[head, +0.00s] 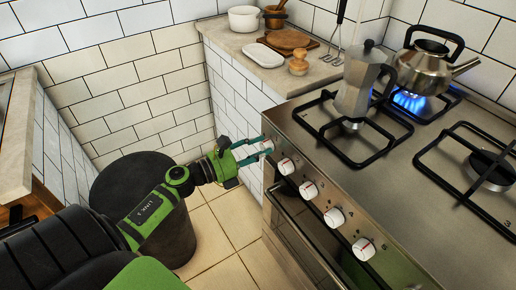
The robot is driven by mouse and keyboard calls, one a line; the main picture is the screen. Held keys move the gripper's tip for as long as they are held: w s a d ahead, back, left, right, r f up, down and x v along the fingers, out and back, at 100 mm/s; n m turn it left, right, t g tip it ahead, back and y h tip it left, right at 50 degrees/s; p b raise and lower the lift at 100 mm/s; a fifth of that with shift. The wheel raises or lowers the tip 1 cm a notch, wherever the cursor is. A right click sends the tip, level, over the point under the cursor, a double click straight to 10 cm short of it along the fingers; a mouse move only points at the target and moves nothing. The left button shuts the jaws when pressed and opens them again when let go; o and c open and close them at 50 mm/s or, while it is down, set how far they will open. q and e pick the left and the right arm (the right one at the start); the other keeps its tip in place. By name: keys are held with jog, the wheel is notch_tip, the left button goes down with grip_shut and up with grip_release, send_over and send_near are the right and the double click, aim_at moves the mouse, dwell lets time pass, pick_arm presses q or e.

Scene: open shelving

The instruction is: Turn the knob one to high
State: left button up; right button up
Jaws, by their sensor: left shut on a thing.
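The stove (430,215) has a row of white knobs along its steel front. My left gripper (264,150) is shut around the leftmost knob (267,145), at the stove's far front corner. The fingers partly cover this knob, so I cannot read its setting. The second knob (286,166), third knob (309,190), fourth knob (334,218) and fifth knob (364,249) are uncovered. A blue flame (410,101) burns under the kettle (432,68). The moka pot (361,82) stands on the near left burner, where I see no flame. My right gripper is out of view.
A dark round bin (163,240) stands below my left arm. The oven handle (300,240) juts out below the knobs. A counter (235,42) beyond the stove holds a white pot (243,19), boards and a wooden jar (298,62).

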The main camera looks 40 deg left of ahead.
pick_arm(q)
jog(key=shift+r+n, duration=0.1)
jog(key=shift+n, duration=0.7)
jog(key=n+p, duration=0.2)
jog(key=n, duration=0.3)
jog(key=shift+n+t, duration=0.3)
jog(key=n+p, duration=0.2)
jog(key=n, duration=0.2)
jog(key=shift+n, duration=0.3)
jog(key=shift+n+p, duration=0.3)
jog(key=shift+n, duration=0.4)
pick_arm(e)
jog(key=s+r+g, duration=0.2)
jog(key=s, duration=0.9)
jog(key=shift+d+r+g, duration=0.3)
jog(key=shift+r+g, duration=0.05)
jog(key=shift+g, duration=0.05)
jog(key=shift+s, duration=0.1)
